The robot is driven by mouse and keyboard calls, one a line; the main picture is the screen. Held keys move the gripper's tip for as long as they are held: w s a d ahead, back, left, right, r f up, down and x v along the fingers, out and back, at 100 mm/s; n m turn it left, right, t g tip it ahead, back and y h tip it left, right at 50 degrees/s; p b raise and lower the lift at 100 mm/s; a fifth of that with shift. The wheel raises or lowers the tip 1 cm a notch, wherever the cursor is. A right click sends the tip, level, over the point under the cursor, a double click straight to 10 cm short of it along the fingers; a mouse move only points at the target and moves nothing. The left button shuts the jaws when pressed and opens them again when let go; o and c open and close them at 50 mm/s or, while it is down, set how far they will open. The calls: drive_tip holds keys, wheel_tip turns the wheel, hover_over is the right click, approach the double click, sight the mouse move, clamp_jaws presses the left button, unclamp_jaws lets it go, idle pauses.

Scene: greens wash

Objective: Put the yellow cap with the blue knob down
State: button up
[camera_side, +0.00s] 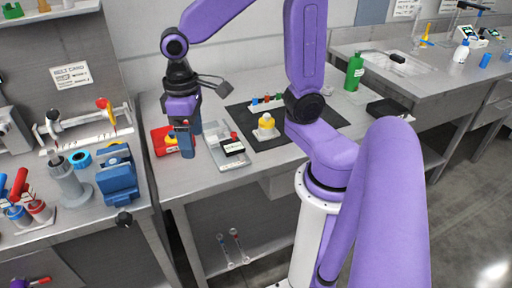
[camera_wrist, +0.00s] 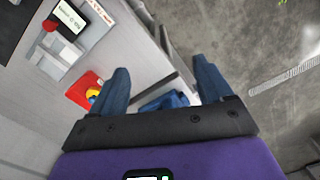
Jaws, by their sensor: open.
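My gripper (camera_side: 191,146) points down at the left end of the middle bench, with its two blue fingers apart. In the wrist view my gripper (camera_wrist: 160,66) is open, with nothing between the fingertips. A yellow cap (camera_side: 171,140) lies on a red base just left of the fingers in the side view. The yellow cap (camera_wrist: 93,94) also shows in the wrist view, partly hidden by the left finger. I cannot make out a blue knob on it. The red base (camera_wrist: 85,88) lies on the bench near the edge.
A grey scale (camera_side: 226,150) with a black block stands right of my gripper. A black mat (camera_side: 240,116) holds a yellow-and-white item (camera_side: 266,123) and several small coloured pieces. A blue vise (camera_side: 118,175) stands on the left bench, across a gap.

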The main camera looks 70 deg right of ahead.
drive_tip(key=s+d+f+n, duration=0.1)
drive_tip(key=s+n, duration=0.7)
drive_tip(key=s, duration=0.6)
drive_tip(key=shift+s+d+n+t, duration=0.2)
drive_tip(key=shift+d+n+t, duration=0.1)
drive_tip(key=shift+d+n, duration=0.1)
